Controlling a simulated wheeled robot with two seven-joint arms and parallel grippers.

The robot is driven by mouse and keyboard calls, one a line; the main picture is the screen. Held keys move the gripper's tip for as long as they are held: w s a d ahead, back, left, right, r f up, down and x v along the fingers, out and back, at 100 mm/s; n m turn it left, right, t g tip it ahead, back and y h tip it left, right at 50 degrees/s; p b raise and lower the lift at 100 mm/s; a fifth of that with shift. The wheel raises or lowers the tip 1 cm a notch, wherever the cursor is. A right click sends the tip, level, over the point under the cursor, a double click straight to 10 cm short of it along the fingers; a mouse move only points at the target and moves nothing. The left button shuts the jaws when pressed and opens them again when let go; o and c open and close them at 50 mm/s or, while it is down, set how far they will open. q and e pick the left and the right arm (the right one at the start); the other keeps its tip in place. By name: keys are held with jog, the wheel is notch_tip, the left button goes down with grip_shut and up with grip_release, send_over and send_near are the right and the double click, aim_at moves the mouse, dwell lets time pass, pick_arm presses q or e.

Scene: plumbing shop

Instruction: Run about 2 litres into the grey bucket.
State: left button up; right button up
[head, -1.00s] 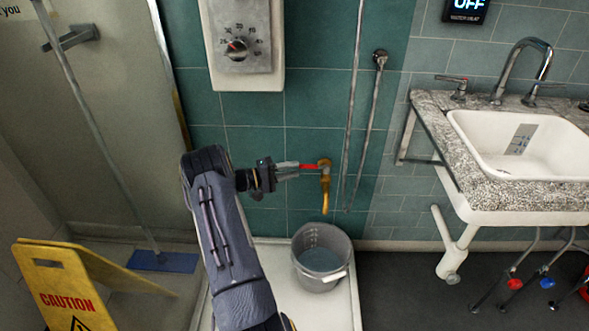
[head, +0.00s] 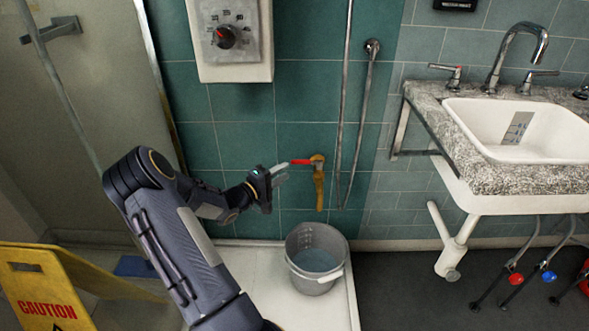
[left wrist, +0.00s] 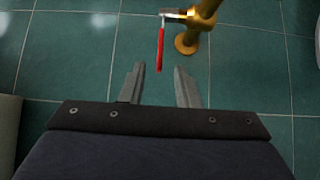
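The grey bucket (head: 316,278) stands upright on the white tray, below the brass tap (head: 319,185). Pale bluish water (head: 316,261) shows low inside it, with marks on the inner wall. No stream shows under the spout. The tap's red lever (head: 301,162) points left from the tap in the head view. My left gripper (head: 281,174) is just left of the lever. In the left wrist view my left gripper (left wrist: 158,78) is open and empty, with the red lever (left wrist: 160,48) just beyond its fingertips, seemingly apart from them. My right gripper is not in view.
A yellow caution sign (head: 45,290) stands at lower left. The white tray's rim (head: 352,300) borders dark floor. A sink (head: 520,130) is at right. A dial panel (head: 232,40) and hanging pipes (head: 370,110) are on the wall. The display (head: 460,4) is cut off.

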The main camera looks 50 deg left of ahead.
aim_at(307, 164)
pick_arm(q)
jog(key=w, duration=0.2)
jog(key=w+b, duration=0.1)
jog(key=w, duration=0.2)
jog(key=shift+w+a+b, duration=0.25)
jog(key=shift+w+b, duration=0.05)
jog(key=shift+w, duration=0.05)
grip_shut()
